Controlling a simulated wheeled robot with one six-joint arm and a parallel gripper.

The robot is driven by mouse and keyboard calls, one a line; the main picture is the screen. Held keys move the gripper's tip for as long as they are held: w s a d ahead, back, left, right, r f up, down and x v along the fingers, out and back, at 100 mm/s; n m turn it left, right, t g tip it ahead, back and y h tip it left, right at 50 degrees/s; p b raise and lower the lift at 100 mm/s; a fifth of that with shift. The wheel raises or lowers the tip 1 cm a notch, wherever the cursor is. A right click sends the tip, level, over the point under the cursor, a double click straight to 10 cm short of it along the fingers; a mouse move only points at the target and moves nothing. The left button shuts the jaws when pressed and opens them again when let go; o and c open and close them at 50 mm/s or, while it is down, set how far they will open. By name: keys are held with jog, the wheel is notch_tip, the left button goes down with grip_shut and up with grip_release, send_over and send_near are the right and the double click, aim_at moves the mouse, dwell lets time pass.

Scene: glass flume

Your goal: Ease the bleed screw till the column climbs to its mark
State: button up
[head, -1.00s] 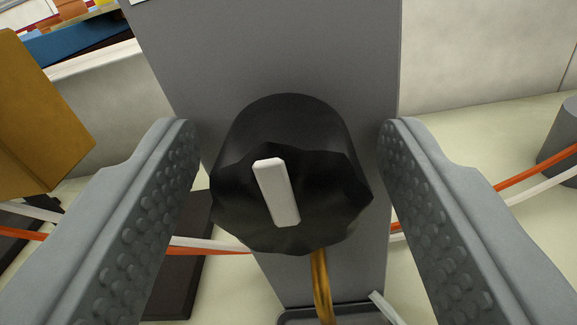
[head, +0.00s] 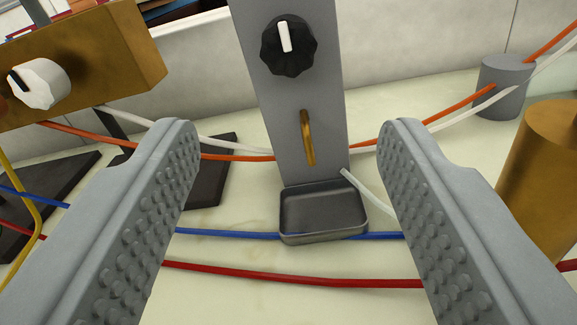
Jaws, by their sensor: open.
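A black fluted knob (head: 302,61) with a white pointer bar, which looks like the bleed screw, sits on the front of a grey upright panel (head: 318,130). Its pointer stands nearly upright, with the top leaning slightly left. The knob is beyond the fingertips and untouched. I see no liquid column or mark.
A brass block (head: 110,60) with a white knob (head: 40,84) is at upper left. A brass cylinder (head: 545,175) is at right, and a grey cylinder (head: 503,88) is behind it. Orange, white, blue (head: 230,234) and red (head: 290,277) lines cross the pale bench. A dark plate (head: 212,175) lies left of the panel.

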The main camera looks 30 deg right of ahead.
jog(key=shift+v, duration=1.85)
dwell(1.2)
jog(key=s+a+r+n+t+y, duration=0.1)
jog(key=s+a+r+n+y, duration=0.2)
jog(key=s+a+r, duration=0.4)
jog(key=s+a+r+n+t+y, duration=0.25)
jog(key=a+r, duration=0.35)
jog(key=a, duration=0.4)
jog(key=s+a+r+n+y, duration=0.2)
jog(key=s+a, duration=0.3)
jog(key=s, duration=0.4)
jog(key=s+a+r+n+y, duration=0.2)
jog(key=s+a, duration=0.3)
jog(key=s, duration=0.4)
jog(key=shift+a+r+g+y, duration=0.25)
jog(key=shift+r+g+y, duration=0.1)
jog(key=shift+r+y, duration=0.2)
